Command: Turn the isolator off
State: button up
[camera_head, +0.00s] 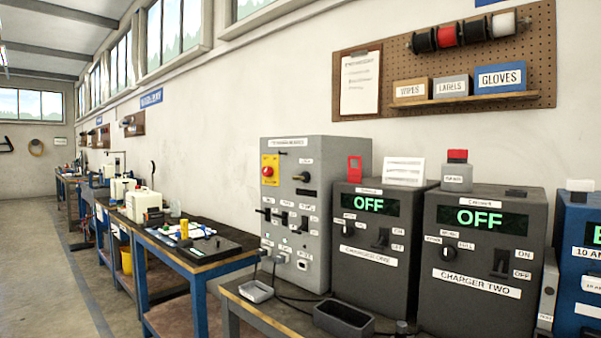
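A light grey control cabinet (285,225) stands against the wall at the centre. Its front has a red push button on a yellow plate (269,170), a black rotary knob (301,177), and a row of black switches (284,216). The small labels are too fine to read, so I cannot tell which control is the isolator or its position. My gripper is not in view.
Right of the cabinet stand charger one (366,290) and charger two (470,318), both showing OFF, and a blue unit (580,265). A dark open tray (343,319) and loose cables lie before them. Workbenches (200,262) run left; the floor (45,255) there is clear.

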aim_at(268, 171)
jog(key=i+j+z, duration=0.15)
jog(key=j+z, duration=0.2)
jog(key=i+j+z, duration=0.15)
jog(key=j+z, duration=0.2)
